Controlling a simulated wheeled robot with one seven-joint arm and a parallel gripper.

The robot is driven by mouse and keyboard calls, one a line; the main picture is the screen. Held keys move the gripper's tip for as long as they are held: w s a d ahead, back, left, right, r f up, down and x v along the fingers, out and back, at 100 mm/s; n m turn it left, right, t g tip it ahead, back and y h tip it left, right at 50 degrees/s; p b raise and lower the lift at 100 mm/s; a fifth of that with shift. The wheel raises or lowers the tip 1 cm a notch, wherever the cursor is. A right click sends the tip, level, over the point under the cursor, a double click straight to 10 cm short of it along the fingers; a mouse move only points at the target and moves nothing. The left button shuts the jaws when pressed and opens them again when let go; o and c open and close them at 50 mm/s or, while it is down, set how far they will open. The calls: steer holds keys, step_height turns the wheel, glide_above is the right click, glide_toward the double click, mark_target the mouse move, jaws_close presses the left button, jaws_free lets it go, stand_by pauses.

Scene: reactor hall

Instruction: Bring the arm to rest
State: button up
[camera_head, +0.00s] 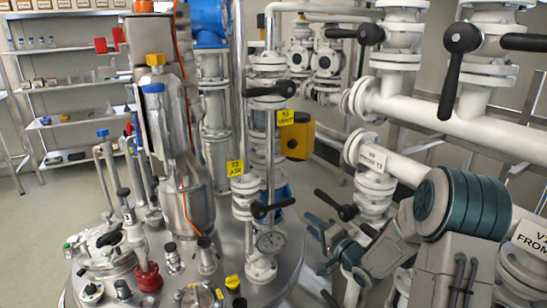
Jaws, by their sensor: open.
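My arm (452,205), with teal and grey links, reaches in from the lower right and bends over to the left. My gripper (320,240) is at its end, with teal fingers pointing left. It is open, and no object shows between the fingers.
A steel reactor lid (235,268) with ports and valves fills the lower left. White pipes (455,125) with black lever handles crowd the right. Yellow tags mark valves V3 AIR (236,167) and V2 VENT (286,117). Shelves (75,85) stand at the back left, with open floor (40,215) before them.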

steer(key=s+d+r+n+g+h+p, duration=0.2)
steer(key=s+r+g+h+p, duration=0.1)
steer(key=s+r+h+p, duration=0.3)
steer(key=s+d+r+n+g+h+p, duration=0.2)
steer(key=s+r+h+p, duration=0.15)
steer(key=r, duration=0.45)
steer(key=s+a+r+n+g+p, duration=0.2)
steer(key=s+r+g+p, duration=0.1)
steer(key=s, duration=0.9)
steer(key=s+a+r+n+g+p, duration=0.2)
steer(key=s+r+g+p, duration=0.2)
steer(key=s, duration=0.7)
step_height(320, 180, up, 2)
steer(key=shift+s+a+r+n+g+p, duration=0.1)
steer(key=shift+s+a+n+g+p, duration=0.05)
steer(key=shift+s+n+g+p, duration=0.2)
